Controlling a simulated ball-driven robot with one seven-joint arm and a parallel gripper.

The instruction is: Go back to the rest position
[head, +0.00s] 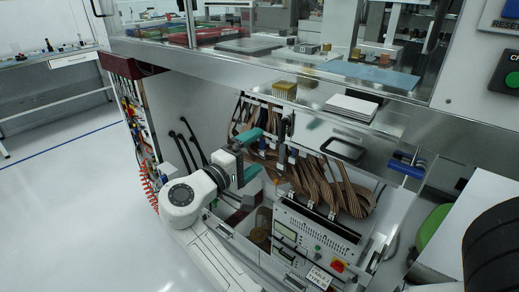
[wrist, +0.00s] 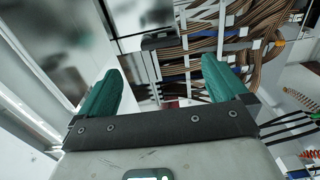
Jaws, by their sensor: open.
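My gripper (head: 250,155) is at the end of my white arm, in front of the open cabinet under the handler's worktop. Its two green fingers stand apart in the wrist view (wrist: 160,85), with nothing between them. Behind the fingers, bundles of brown ribbon cable (wrist: 240,33) run across the cabinet's inside. The same cables (head: 345,190) hang to the right of my gripper in the head view. I cannot tell how close the fingers are to them.
A grey instrument box (head: 300,235) with a red-and-yellow switch stands in the cabinet, right of my arm. The metal worktop edge (head: 220,70) runs above my gripper. Black cables (head: 185,145) and a red coiled hose (head: 148,185) are to the left. Open floor (head: 70,200) lies farther left.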

